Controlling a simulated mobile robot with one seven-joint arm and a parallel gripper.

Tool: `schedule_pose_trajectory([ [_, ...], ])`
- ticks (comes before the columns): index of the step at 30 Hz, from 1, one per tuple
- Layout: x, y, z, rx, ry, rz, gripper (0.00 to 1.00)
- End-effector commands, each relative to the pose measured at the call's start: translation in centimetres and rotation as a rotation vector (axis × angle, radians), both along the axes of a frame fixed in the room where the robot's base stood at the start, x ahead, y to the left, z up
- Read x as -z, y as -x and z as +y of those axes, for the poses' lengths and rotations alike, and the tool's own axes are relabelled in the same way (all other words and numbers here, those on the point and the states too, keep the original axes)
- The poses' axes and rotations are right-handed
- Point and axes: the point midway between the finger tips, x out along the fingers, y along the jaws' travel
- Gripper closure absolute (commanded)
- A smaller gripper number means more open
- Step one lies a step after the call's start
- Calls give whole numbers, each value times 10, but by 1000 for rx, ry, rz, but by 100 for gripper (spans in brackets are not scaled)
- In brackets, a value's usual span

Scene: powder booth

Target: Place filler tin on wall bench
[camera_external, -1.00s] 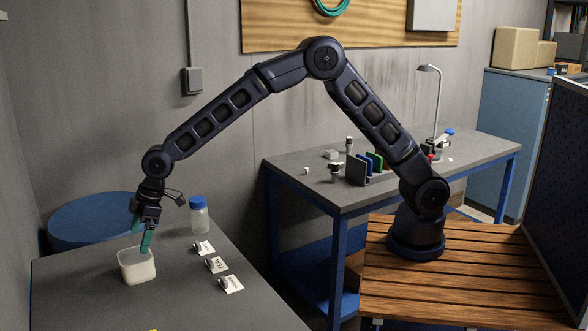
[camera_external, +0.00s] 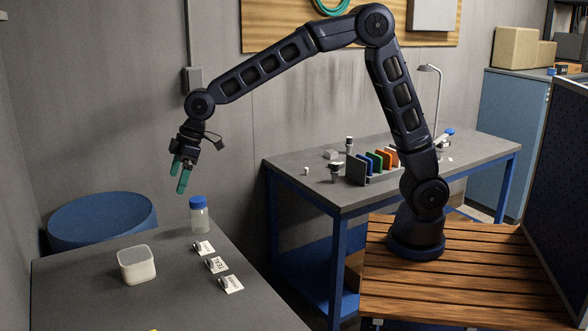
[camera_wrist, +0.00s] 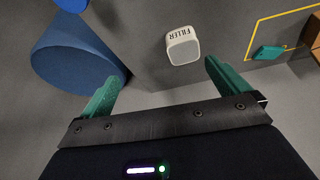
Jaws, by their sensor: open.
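The filler tin (camera_external: 137,266) is a small white rounded-square tub standing upright on the grey bench top (camera_external: 90,300) at the front left. In the wrist view the filler tin (camera_wrist: 182,48) shows its "FILLER" lettering, ahead of and between the spread teal fingers. My gripper (camera_external: 179,177) is open and empty, well above the bench, up and to the right of the tin. In the wrist view my gripper (camera_wrist: 161,70) has nothing between its fingers. A second grey-topped bench (camera_external: 300,160) with blue legs stands along the back wall.
A blue drum (camera_external: 100,218) stands behind. The back bench carries coloured panels in a rack (camera_external: 357,170) and a lamp (camera_external: 437,100). The wrist view shows a yellow outline (camera_wrist: 256,35).

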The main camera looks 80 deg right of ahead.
Motion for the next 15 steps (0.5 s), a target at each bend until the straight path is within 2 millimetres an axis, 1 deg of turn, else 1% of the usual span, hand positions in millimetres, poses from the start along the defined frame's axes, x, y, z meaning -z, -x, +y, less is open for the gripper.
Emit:
schedule_pose_trajectory([
  [1,-15,12,-15,20,2,-5,0],
  [5,-41,44,-51,72,10,-9,0],
  [6,-48,54,-62,89,11,-8,0],
  [11,-73,97,-104,157,17,-11,0],
  [15,-90,138,-138,216,19,-13,0],
])
